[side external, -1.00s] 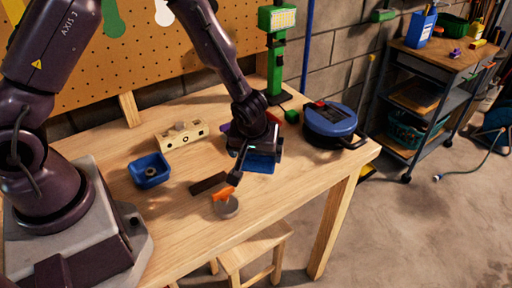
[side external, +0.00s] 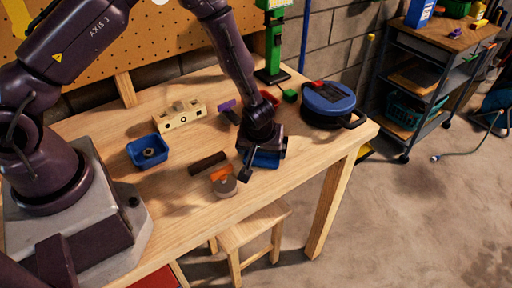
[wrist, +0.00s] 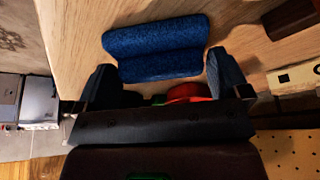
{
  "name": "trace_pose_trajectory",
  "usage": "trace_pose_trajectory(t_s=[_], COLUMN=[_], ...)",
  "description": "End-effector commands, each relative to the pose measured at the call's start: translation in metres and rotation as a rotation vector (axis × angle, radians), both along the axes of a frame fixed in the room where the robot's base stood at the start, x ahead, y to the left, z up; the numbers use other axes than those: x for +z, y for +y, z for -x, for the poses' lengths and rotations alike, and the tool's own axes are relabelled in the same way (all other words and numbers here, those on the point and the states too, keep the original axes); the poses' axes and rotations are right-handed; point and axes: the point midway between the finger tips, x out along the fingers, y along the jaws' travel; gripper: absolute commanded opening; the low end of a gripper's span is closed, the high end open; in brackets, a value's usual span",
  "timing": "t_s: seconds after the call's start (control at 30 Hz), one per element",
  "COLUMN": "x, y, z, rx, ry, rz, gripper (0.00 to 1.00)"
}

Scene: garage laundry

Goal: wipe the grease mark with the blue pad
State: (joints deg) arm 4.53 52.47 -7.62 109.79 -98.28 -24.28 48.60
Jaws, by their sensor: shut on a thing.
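The blue pad (side external: 267,160) is at my gripper (side external: 258,163), low over the right part of the wooden bench near its front edge. In the wrist view the pad (wrist: 157,48) lies across the space between the two dark fingers of my gripper (wrist: 163,82). My gripper is shut on it. I cannot tell if the pad touches the bench top. I cannot make out a grease mark in either view; the pad and my gripper hide part of the bench.
A blue tray (side external: 148,151), wooden block (side external: 180,116) and purple item (side external: 228,112) are farther left and back. A blue round case (side external: 328,105) stands right.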

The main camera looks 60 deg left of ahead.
Motion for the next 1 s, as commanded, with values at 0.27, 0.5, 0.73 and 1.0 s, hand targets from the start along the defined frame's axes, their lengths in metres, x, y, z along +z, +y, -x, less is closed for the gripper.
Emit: trace_pose_trajectory(t_s=[0.27,0.5,0.73,1.0], x=[-0.001,-0.001,0.003,0.037], y=[-0.001,-0.001,0.0,0.0], z=[-0.013,0.008,0.025,0.025], rx=[-0.004,-0.005,0.0,0.0], ry=[0.003,0.005,0.001,0.0], rz=[-0.001,-0.001,0.001,0.001], gripper=[0.69,0.69,0.69,0.69])
